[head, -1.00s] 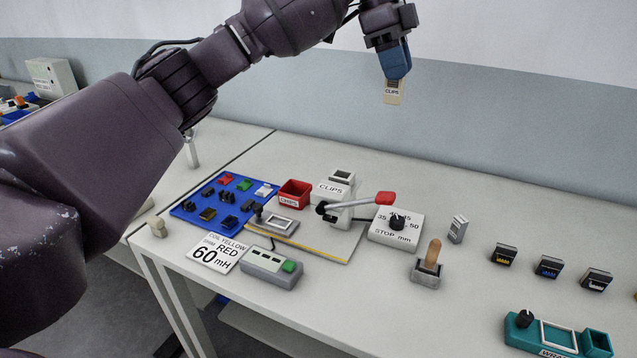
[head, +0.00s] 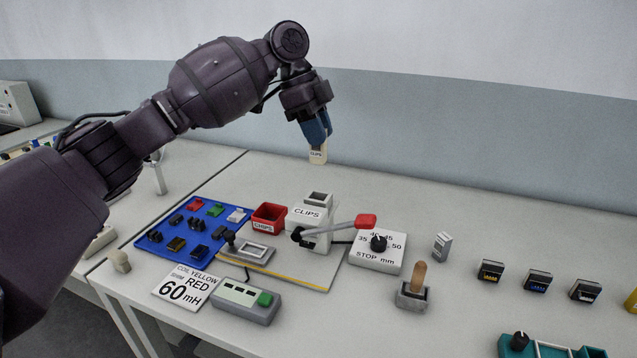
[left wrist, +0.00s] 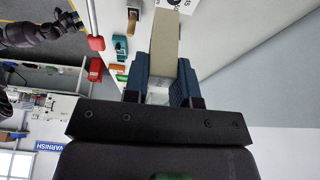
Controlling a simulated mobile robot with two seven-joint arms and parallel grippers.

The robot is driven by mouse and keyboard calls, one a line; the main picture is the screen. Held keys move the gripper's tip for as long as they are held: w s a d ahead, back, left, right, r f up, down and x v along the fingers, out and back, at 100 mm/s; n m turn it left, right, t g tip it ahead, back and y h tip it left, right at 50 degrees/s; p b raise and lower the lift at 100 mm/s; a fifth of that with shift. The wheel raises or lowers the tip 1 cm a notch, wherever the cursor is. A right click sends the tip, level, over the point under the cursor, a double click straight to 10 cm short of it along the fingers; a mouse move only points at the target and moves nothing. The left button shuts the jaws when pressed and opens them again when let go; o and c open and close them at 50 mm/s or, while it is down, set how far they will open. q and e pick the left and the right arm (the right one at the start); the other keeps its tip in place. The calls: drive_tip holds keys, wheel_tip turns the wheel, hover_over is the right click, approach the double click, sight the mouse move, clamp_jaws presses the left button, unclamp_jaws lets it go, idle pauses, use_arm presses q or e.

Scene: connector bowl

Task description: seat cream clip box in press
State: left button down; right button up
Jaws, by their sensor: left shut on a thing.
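The cream clip box (head: 318,156), labelled CLIPS, hangs below my left gripper (head: 318,138). The gripper's blue fingers are shut on it, and it is held in the air above the back of the table. In the left wrist view the box (left wrist: 164,38) sits between the two fingers of the gripper (left wrist: 168,75). The press (head: 313,222) is white, with a CLIPS label, an open-topped holder (head: 318,197) and a lever with a red knob (head: 365,221). The box is above the press holder and apart from it. My right gripper is not in view.
A red CHIPS bin (head: 269,216) stands left of the press. A blue board (head: 160,240) with several small parts lies further left. The STOP dial block (head: 378,252) and a wooden-handled tool (head: 416,283) are to the right. The table behind the press is clear.

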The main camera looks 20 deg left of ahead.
sight(322, 163)
use_arm(q)
wheel_tip(322, 163, down, 5)
wheel_tip(322, 163, down, 6)
drive_tip(key=shift+r+b, duration=0.1)
drive_tip(key=shift+b, duration=0.45)
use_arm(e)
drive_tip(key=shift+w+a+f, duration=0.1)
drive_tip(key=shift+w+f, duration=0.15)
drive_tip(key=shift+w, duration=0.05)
use_arm(q)
drive_tip(key=c, duration=0.9)
unclamp_jaws()
